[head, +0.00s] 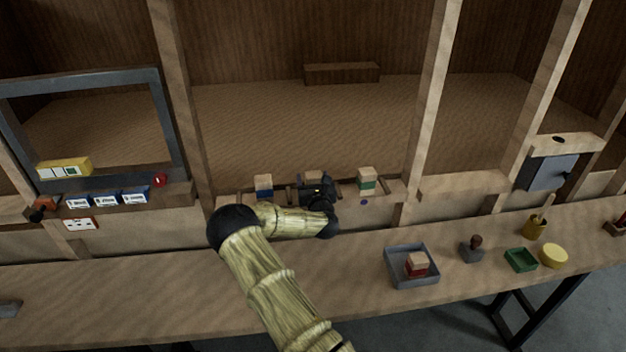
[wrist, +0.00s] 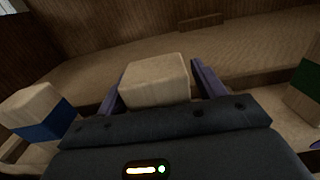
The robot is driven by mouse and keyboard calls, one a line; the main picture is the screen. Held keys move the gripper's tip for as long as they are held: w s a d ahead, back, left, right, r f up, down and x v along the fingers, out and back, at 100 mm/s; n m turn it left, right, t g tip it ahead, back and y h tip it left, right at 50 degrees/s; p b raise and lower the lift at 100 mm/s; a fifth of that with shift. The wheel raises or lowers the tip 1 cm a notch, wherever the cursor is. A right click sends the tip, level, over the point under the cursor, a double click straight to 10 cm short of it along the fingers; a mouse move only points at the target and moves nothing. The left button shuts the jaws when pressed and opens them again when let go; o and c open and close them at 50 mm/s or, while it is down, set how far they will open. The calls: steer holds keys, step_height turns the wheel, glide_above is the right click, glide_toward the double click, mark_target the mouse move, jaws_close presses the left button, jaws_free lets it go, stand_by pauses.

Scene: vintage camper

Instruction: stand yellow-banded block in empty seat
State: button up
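My gripper (head: 318,190) is at the middle of the wall shelf, between two standing blocks. In the wrist view, its two purple fingers (wrist: 157,88) stand on either side of a plain-topped wooden block (wrist: 155,80). Whether both fingers press on that block is unclear. The top of this block also shows behind the gripper in the head view (head: 314,176). Its lower part and any colored band are hidden by the gripper. No yellow band is visible on any block. The seat under this block is hidden too.
A blue-banded block (head: 264,187) stands left of my gripper and a green-banded block (head: 366,181) stands right. A red-banded block (head: 417,264) sits in a grey tray (head: 399,281) on the counter. Wooden posts (head: 428,110) rise beside the shelf. The counter's left part is mostly clear.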

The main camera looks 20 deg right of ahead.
steer(key=shift+r, duration=0.2)
steer(key=shift+s+f, duration=0.15)
steer(key=shift+s, duration=0.1)
steer(key=b+v, duration=0.2)
steer(key=v, duration=0.9)
steer(key=shift+s+a, duration=0.2)
steer(key=shift+s, duration=0.05)
